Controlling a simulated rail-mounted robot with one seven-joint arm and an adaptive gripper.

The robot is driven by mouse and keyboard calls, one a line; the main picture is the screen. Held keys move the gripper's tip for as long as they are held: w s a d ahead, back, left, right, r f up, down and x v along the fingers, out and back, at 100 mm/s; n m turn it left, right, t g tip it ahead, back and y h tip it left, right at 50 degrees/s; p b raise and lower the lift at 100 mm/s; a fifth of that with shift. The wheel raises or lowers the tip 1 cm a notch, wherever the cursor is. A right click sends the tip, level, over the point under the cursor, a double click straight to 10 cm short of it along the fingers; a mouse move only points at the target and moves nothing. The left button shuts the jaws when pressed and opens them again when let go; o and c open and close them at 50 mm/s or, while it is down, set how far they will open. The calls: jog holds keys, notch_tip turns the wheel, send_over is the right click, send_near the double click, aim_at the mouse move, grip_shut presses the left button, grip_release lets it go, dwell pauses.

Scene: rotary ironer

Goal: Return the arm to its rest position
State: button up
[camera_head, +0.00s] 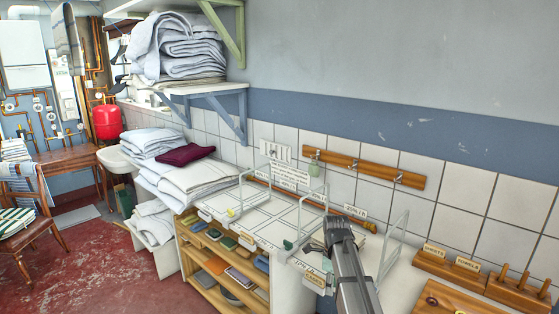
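My arm (352,275) comes in from the bottom edge, right of the middle, and reaches up over the white worktop. Its dark far end, with my gripper (325,240), is in front of the marked worktop (262,222). The fingers are small and dark, and I cannot tell whether they are open or shut. I see nothing clearly held. The space right behind the arm is hidden.
White wire dividers (393,245) stand on the worktop beside the arm. A wooden hook rail (362,167) is on the tiled wall. Wooden peg blocks (455,268) stand at right. Folded linen (195,180) lies at left, below a loaded shelf (205,88). Red floor is open at left.

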jog(key=s+f+n+g, duration=0.2)
jog(key=s+f+n, duration=0.4)
jog(key=s+f, duration=0.7)
jog(key=s+f+n+g, duration=0.1)
jog(key=s+f+n, duration=0.65)
jog(key=f, duration=0.85)
jog(key=s+f+n+g, duration=0.1)
jog(key=s+f+n, duration=0.2)
jog(key=s, duration=0.7)
jog(key=s+f+n+g, duration=0.1)
jog(key=s+f+n, duration=0.2)
jog(key=s, duration=0.7)
jog(key=s+f+n+g, duration=0.1)
jog(key=s+f+n, duration=0.3)
jog(key=s, duration=0.6)
jog(key=shift+s+f, duration=0.15)
jog(key=shift+f, duration=0.45)
